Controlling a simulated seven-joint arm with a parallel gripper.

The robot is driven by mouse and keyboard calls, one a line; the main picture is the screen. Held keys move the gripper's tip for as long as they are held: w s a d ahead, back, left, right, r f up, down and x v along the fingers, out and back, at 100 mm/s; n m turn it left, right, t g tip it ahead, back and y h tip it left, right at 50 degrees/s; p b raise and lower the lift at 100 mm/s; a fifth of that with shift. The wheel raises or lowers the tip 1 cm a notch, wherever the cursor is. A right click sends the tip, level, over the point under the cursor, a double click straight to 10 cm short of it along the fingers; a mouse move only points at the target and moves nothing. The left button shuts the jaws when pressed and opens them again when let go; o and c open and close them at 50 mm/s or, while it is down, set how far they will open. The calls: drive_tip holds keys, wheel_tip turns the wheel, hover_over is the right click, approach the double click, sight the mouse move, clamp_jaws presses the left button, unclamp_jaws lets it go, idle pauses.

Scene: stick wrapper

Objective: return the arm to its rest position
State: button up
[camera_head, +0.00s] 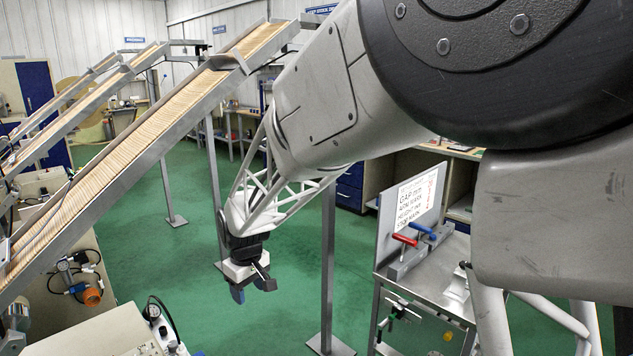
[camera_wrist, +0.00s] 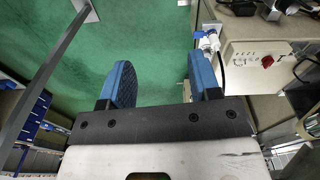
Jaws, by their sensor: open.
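My gripper (camera_head: 252,287) hangs in mid-air above the green floor, at the end of my grey arm, pointing down. In the wrist view my gripper (camera_wrist: 163,85) shows two blue fingers spread apart with nothing between them. The green floor shows through the gap. It touches nothing in either view.
A sloped chute (camera_head: 130,135) full of sticks runs down to the left over machines. A metal post (camera_head: 328,260) stands right of my gripper. A steel bench (camera_head: 440,300) with a sign and red and blue handles stands further right. A control box (camera_wrist: 258,68) shows in the wrist view.

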drive_tip(key=s+d+r+m, duration=0.2)
drive_tip(key=s+d+r, duration=0.15)
drive_tip(key=d, duration=0.35)
drive_tip(key=s+d+r+m+t, duration=0.1)
drive_tip(key=s+d+r, duration=0.2)
drive_tip(key=s+d, duration=0.35)
drive_tip(key=s+d+r+m, duration=0.2)
drive_tip(key=s+d+r, duration=0.15)
drive_tip(key=d, duration=0.45)
drive_tip(key=s+d+m, duration=0.5)
drive_tip(key=s+d, duration=0.8)
drive_tip(key=s, duration=0.4)
drive_tip(key=shift+s+r+t+h, duration=0.15)
drive_tip(key=shift+s+t+h, duration=0.15)
drive_tip(key=shift+t, duration=0.1)
drive_tip(key=shift+w, duration=0.1)
drive_tip(key=shift+c, duration=0.5)
